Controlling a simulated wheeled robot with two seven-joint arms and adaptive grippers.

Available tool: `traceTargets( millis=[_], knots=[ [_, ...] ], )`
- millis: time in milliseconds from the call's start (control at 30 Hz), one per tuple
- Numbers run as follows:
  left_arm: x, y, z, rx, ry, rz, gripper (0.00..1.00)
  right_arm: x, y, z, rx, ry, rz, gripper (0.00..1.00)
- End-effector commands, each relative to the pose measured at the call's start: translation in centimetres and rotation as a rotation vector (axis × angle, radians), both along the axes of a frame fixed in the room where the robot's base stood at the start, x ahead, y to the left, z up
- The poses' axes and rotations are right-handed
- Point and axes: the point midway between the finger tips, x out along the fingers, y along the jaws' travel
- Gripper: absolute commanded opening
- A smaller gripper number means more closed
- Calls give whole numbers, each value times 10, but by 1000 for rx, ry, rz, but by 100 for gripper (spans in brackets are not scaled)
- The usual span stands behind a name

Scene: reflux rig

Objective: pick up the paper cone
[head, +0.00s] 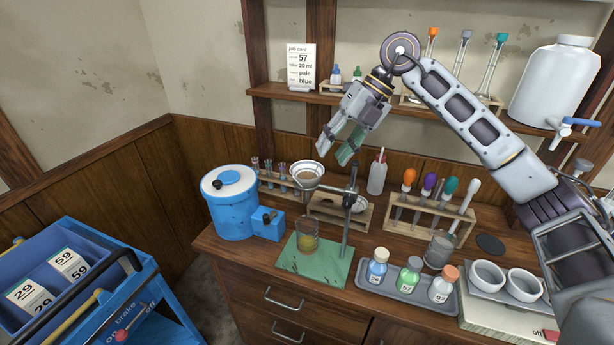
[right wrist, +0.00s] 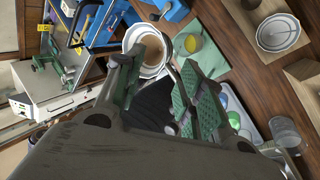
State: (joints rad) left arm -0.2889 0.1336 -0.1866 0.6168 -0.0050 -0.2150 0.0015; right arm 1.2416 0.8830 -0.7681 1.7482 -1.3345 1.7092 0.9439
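A white cone-like piece (head: 355,203), which looks like the paper cone, sits in a low wooden stand (head: 325,213) behind the ring stand. In the right wrist view this cone (right wrist: 278,32) shows pale with fold-like lines, at the upper right. A white-rimmed funnel (head: 306,176) with a brown inside is held on the ring stand (head: 349,225) above a beaker of yellow liquid (head: 307,238). My right gripper (head: 335,151) is open and empty, above and behind the funnel, apart from both. My left gripper is out of view.
A blue drum-shaped device (head: 231,205) stands left of the green mat (head: 316,268). Racks of tubes and droppers (head: 430,215) stand behind. A tray of capped bottles (head: 405,290) is at the front right. The shelf (head: 320,97) is close behind my right gripper.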

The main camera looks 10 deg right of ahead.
Motion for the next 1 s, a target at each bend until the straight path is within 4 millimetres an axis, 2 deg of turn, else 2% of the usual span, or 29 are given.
traceTargets(
  millis=[433,700,1000],
  knots=[
    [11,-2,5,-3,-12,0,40,-1,23,-37,0,1,0,39],
    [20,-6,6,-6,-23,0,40,-1,26,-41,0,0,0,39],
    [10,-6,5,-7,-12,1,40,-1,26,-41,0,0,0,37]
  ],
)
